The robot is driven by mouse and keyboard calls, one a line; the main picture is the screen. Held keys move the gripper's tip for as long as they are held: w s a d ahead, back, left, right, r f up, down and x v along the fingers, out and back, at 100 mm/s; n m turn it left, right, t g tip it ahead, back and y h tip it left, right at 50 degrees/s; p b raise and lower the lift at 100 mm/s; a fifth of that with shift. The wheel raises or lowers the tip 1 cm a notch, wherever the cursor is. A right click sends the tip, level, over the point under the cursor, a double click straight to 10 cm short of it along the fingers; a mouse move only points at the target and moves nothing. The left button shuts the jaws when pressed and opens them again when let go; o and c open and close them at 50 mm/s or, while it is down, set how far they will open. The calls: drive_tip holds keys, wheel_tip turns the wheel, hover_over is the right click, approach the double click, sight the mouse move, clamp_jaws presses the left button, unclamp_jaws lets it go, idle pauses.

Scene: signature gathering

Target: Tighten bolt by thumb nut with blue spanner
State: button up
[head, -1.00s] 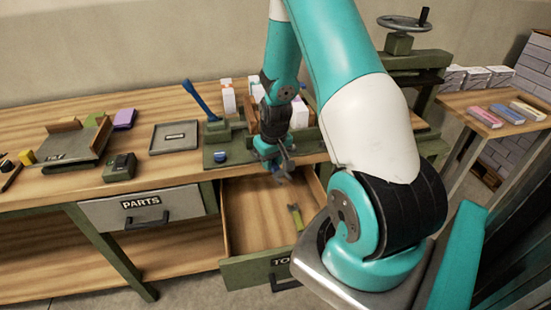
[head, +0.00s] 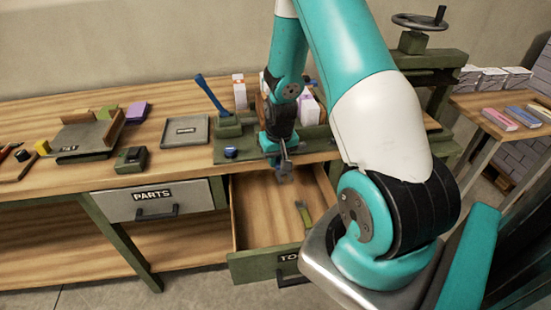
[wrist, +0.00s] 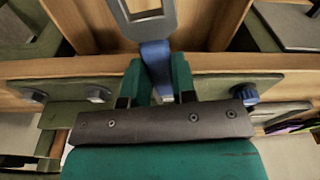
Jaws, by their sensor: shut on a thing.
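My gripper (wrist: 158,70) is shut on the blue spanner (wrist: 157,52). Its blue handle runs between the teal fingers and its grey slotted head (wrist: 146,20) points away from them. In the head view my gripper (head: 278,152) is at the bench's front edge, above the open drawer, with the spanner's grey end (head: 285,172) hanging down. A blue thumb nut (head: 231,152) sits on the green plate left of my gripper. My arm hides part of the plate.
The open tool drawer (head: 262,262) holds a yellow-green tool (head: 303,215). A green block with a blue lever (head: 212,95), a grey tray (head: 186,142) and a small green box (head: 131,160) are on the bench. A green press (head: 425,62) stands behind right.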

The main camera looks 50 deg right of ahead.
drive_tip(key=shift+w+d+r, duration=0.15)
drive_tip(key=shift+r+p, duration=1.8)
drive_tip(key=shift+r, duration=0.35)
drive_tip(key=a+f+n+b, duration=0.1)
drive_tip(key=a+f+n, duration=0.1)
drive_tip(key=a, duration=0.6)
drive_tip(key=a+f+n+b, duration=0.1)
drive_tip(key=a+f+n, duration=0.2)
drive_tip(key=a, duration=0.6)
drive_tip(key=shift+w+a+f+y+b, duration=0.3)
drive_tip(key=shift+w+f, duration=0.05)
drive_tip(key=shift+f, duration=0.6)
